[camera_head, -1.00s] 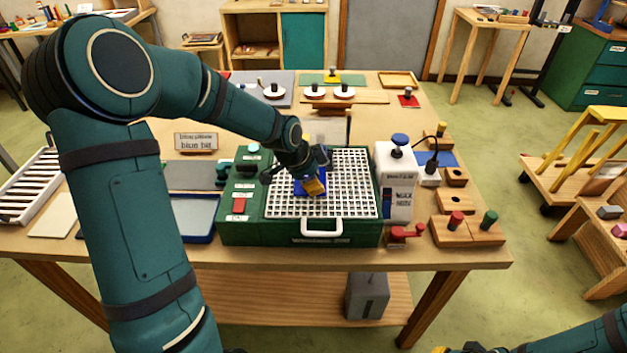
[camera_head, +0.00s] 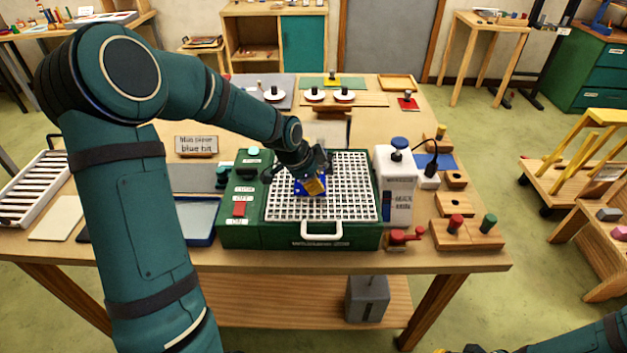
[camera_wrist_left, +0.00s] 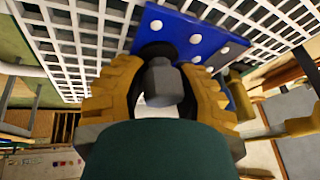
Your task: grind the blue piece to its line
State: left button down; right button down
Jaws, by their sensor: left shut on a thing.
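The blue piece (camera_head: 303,187) lies on the white grid of the green grinder (camera_head: 300,234), near the middle of the grid. In the left wrist view the blue piece (camera_wrist_left: 205,40) is a flat blue slab with several white dots, close over the grid. My left gripper (camera_head: 314,183) reaches down over it from the left. In the wrist view its yellow fingers (camera_wrist_left: 158,88) are shut around a grey knob (camera_wrist_left: 162,82) at the blue piece; the fingers hide part of the piece. The piece's line cannot be made out. My right gripper (camera_head: 455,350) is mostly cut off at the bottom edge.
A red switch (camera_head: 240,208) sits on the grinder's left side. A blue-rimmed tray (camera_head: 196,220) lies to the left.

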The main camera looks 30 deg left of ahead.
aim_at(339, 185)
pick_arm(q)
jog(key=shift+w+d+b, duration=0.35)
jog(key=shift+w+d, duration=0.05)
jog(key=shift+d, duration=0.2)
jog(key=shift+w+d+b, duration=0.35)
jog(key=shift+d, duration=0.2)
jog(key=shift+w+d, duration=0.1)
jog(key=shift+d, duration=0.05)
jog(key=shift+w+d+b, duration=0.55)
jog(key=shift+w+d, duration=0.2)
jog(key=shift+d, duration=0.3)
jog(key=shift+s+a, duration=0.1)
jog(key=shift+a, duration=0.05)
jog(key=shift+s+a+p, duration=0.5)
jog(key=shift+s+a, duration=0.25)
jog(key=shift+a, duration=0.25)
